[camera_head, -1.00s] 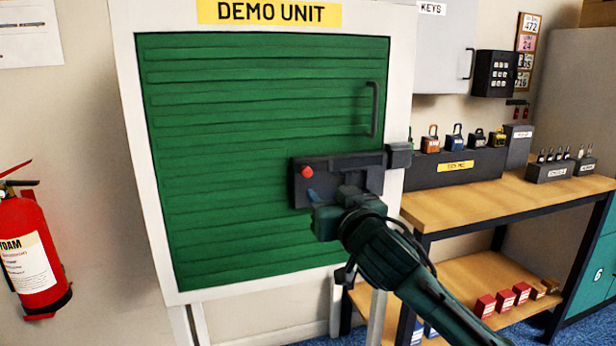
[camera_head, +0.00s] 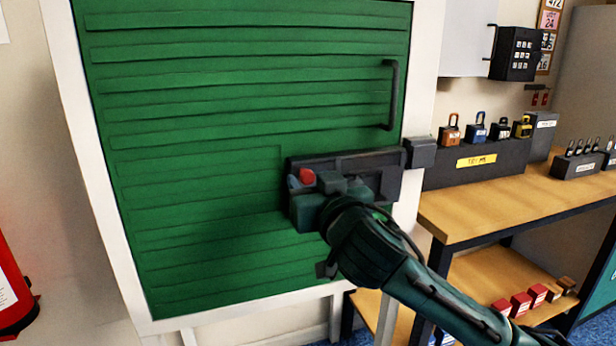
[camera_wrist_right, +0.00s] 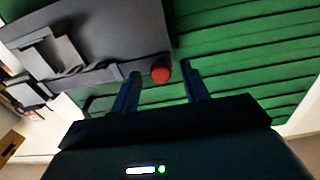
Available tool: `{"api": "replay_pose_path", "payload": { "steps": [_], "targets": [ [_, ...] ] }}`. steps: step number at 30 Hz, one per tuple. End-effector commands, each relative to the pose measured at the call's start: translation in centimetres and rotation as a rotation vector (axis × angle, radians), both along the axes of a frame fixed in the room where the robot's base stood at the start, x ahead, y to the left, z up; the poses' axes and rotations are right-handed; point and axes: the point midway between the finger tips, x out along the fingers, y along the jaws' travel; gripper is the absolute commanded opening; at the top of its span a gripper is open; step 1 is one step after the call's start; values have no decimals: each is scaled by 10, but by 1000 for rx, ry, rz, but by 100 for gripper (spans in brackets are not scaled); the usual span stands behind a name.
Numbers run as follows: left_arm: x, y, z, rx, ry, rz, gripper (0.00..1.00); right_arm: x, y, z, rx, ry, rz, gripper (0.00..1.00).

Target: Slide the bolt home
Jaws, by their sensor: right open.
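The bolt is a dark plate (camera_head: 345,165) on the right side of a green slatted door (camera_head: 190,140), with a round red knob (camera_head: 307,177) near its left end. A dark keeper block (camera_head: 420,153) sits on the white frame to its right. My right gripper (camera_head: 299,182) is at the knob, its body covering the plate's lower part. In the right wrist view its open fingers (camera_wrist_right: 161,68) stand either side of the red knob (camera_wrist_right: 161,71), with gaps visible. Whether the bar reaches into the keeper is hidden. My left gripper is out of view.
A dark vertical handle (camera_head: 391,95) stands out from the door above the bolt. A wooden bench (camera_head: 500,205) with a rack of padlocks (camera_head: 478,160) is to the right. A red extinguisher (camera_head: 12,290) is at the left edge.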

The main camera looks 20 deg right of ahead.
Motion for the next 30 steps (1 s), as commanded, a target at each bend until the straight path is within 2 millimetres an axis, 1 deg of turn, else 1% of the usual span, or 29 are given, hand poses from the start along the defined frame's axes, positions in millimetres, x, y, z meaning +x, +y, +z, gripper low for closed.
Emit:
{"api": "replay_pose_path", "payload": {
  "steps": [10, 26, 27, 30],
  "targets": [
    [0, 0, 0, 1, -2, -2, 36, -1, 0, 0, -1, 0, -1, 45],
    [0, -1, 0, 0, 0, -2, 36, -1, 0, 0, -1, 0, -1, 2],
    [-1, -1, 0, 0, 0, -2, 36, -1, 0, 0, -1, 0, -1, 0],
    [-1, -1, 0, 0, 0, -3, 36, -1, 0, 0, 0, 0, -1, 0]
  ]
}}
